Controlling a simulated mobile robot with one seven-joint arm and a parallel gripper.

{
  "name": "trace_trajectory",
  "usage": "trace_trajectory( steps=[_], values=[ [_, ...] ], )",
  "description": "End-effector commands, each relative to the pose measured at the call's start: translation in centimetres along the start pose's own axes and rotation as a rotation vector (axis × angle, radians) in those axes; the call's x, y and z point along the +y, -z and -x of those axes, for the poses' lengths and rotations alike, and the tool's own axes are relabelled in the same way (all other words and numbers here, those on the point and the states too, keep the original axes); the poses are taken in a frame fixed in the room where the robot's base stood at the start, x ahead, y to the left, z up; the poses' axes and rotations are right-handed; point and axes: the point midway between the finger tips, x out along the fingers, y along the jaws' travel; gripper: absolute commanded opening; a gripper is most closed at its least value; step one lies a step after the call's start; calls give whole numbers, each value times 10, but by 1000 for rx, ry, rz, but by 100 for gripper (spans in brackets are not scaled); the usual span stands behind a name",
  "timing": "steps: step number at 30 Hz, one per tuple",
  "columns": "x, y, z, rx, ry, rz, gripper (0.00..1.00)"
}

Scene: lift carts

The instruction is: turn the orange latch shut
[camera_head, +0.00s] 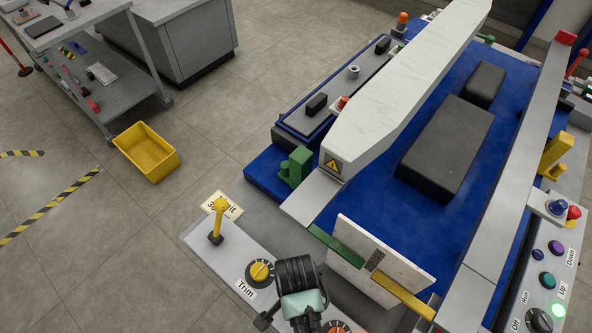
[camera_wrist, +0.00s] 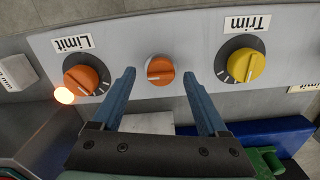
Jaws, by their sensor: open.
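An unlabelled orange knob (camera_wrist: 160,70), which I take to be the latch, sits on the grey panel in the wrist view. Its pale pointer line lies roughly sideways in the picture. My gripper (camera_wrist: 160,73) is open and empty, with one blue finger on each side of this knob in the picture; I cannot tell how far above it the tips are. In the head view, my wrist covers part of the panel. An orange dial (camera_head: 336,328) shows at the bottom edge there, and I cannot tell which one it is.
An orange Limit dial (camera_wrist: 88,75) with a lit orange lamp (camera_wrist: 64,95) is left of the knob. A yellow Trim dial (camera_wrist: 241,64) is right. In the head view, a yellow lever (camera_head: 218,220) and an upright white board (camera_head: 370,262) stand near my arm.

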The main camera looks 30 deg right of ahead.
Motion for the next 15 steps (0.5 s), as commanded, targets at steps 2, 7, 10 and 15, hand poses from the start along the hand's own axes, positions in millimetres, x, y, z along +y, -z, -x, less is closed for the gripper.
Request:
trace_trajectory(
  steps=[2, 7, 10, 15],
  values=[
    [0, 0, -8, 0, -1, 1, 76],
    [0, 0, -14, 1, 1, 1, 76],
    [0, 0, -14, 1, 1, 1, 76],
    [0, 0, -14, 1, 1, 1, 68]
  ],
)
